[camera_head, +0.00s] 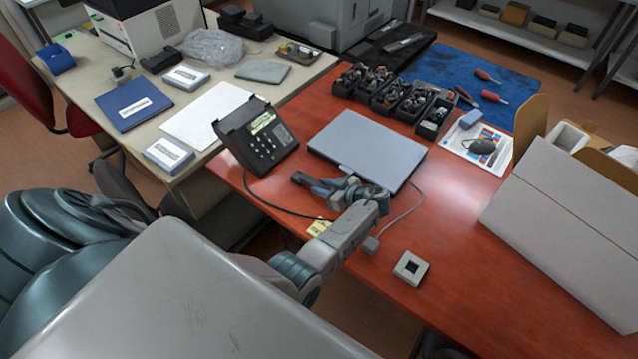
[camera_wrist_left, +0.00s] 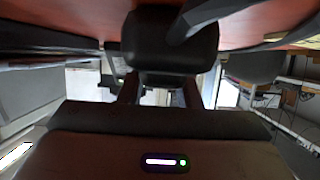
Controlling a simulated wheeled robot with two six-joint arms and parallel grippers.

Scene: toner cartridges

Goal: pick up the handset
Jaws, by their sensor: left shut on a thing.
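The black desk phone (camera_head: 262,150) with a small lit screen and keypad stands at the left edge of the red table. My left gripper (camera_head: 322,187) is low over the table, to the right of the phone and in front of the grey laptop. It is shut on a dark thing, likely the handset, whose form is hard to make out in the head view. In the left wrist view the black handset (camera_wrist_left: 172,45) sits between the fingers of my left gripper (camera_wrist_left: 160,88), close to the red table surface. My right gripper is not in view.
A closed grey laptop (camera_head: 368,148) lies just behind my left gripper. A dark cord (camera_head: 270,205) runs from the phone along the table edge. A small white square box (camera_head: 410,268) lies at the front. A large white carton (camera_head: 570,225) stands at right.

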